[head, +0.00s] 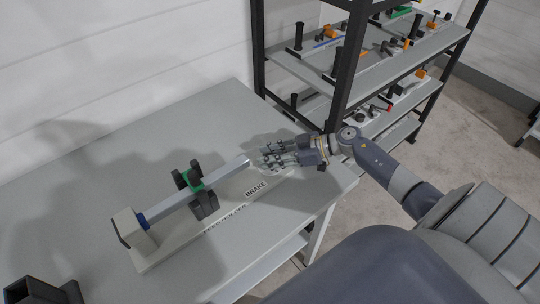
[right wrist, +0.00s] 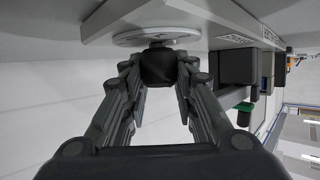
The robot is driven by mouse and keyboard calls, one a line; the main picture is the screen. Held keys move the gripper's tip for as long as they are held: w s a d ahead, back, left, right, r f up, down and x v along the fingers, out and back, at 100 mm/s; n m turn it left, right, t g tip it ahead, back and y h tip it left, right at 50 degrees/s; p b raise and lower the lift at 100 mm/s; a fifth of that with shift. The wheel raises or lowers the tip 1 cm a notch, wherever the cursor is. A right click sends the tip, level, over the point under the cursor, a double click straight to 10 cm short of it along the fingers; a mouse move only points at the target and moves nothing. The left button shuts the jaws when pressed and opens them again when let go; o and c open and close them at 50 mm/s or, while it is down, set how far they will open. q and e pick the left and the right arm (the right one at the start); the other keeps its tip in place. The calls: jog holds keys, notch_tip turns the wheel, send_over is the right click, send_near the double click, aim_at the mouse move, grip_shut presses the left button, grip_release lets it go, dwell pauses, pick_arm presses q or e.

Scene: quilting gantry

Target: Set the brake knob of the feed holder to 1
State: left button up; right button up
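The feed holder (head: 165,243) is a long pale base on the grey table, marked FEED HOLDER, with a BRAKE label (head: 255,189) near its right end. My right gripper (head: 272,155) is at that end and hides the knob in the head view. In the right wrist view the brake knob (right wrist: 158,68) is a dark, short block in front of a pale round dial (right wrist: 157,36). My right gripper's fingers (right wrist: 158,85) lie along both sides of the knob, seemingly touching it. The dial's numbers and the knob's pointer cannot be read. My left gripper is not in view.
A dark open box (head: 42,290) is at the lower left. A shelf rack (head: 345,75) with parts stands behind. The table's left part (head: 60,190) is clear.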

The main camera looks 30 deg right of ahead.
jog(key=shift+c, duration=0.2)
jog(key=shift+w+d+f+n+g+y+b, duration=0.1)
jog(key=shift+f+n+g+y+b, duration=0.1)
jog(key=shift+n+g+y+b, duration=0.4)
jog(key=n+g+y+b, duration=0.1)
jog(key=n+g+b, duration=0.1)
jog(key=b, duration=0.3)
jog(key=n+g+y+b, duration=0.1)
jog(key=n+g+b, duration=0.2)
jog(key=g+b, duration=0.1)
jog(key=shift+n+b, duration=0.3)
jog(key=shift+b, duration=0.2)
jog(key=shift+r+n+g+b, duration=0.15)
jog(key=shift+n+g+b, duration=0.45)
jog(key=shift+g+b, duration=0.25)
jog(key=o, duration=1.1)
